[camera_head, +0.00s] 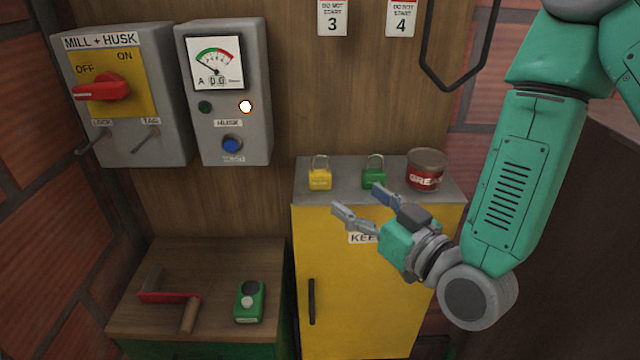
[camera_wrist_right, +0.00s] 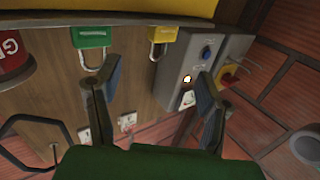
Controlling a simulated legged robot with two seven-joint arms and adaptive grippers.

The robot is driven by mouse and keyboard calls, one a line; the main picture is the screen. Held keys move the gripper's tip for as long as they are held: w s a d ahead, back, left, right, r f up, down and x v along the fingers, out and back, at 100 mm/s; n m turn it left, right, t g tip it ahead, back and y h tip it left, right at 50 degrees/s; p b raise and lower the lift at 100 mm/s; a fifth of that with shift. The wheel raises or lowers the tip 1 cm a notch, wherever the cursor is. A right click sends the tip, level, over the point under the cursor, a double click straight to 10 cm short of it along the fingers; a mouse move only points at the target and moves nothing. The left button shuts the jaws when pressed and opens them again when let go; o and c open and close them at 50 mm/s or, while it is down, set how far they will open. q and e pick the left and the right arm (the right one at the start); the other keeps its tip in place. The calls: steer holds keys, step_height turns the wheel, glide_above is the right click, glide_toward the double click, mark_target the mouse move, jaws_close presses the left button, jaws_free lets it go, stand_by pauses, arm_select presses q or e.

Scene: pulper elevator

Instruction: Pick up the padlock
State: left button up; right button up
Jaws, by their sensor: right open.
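A yellow padlock (camera_head: 320,179) and a green padlock (camera_head: 373,178) stand upright with shackles up on the grey top of a yellow cabinet (camera_head: 350,290). In the right wrist view, which is turned over, the yellow padlock (camera_wrist_right: 163,34) and the green padlock (camera_wrist_right: 90,36) hang near the top edge. My right gripper (camera_head: 360,200) is open and empty, in front of the cabinet's top edge and apart from both padlocks. In the wrist view its fingers (camera_wrist_right: 158,78) are spread wide, with the yellow padlock seen between them. My left gripper is not in view.
A grease can (camera_head: 427,170) stands right of the green padlock. A switch box with a red handle (camera_head: 103,88) and a meter box (camera_head: 225,130) hang on the wall. A lower bench at left holds a red-and-wood tool (camera_head: 170,298) and a green device (camera_head: 249,301).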

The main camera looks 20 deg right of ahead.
mark_target(318, 169)
steer(key=shift+f+b+x, duration=0.2)
steer(key=shift+b+x, duration=1.85)
steer(key=shift+b, duration=1.9)
steer(key=shift+w+a+r+p, duration=0.15)
steer(key=shift+w+p, duration=0.2)
steer(key=shift+w, duration=0.25)
steer(key=shift+w+a+r+p, duration=0.15)
steer(key=shift+w+p, duration=0.2)
steer(key=shift+w, duration=0.2)
steer(key=shift+w+a, duration=0.15)
steer(key=shift+w, duration=0.35)
steer(key=p+x, duration=0.1)
steer(key=x, duration=0.3)
steer(key=shift+w+a, duration=0.2)
steer(key=shift+w, duration=0.1)
steer(key=c, duration=1.4)
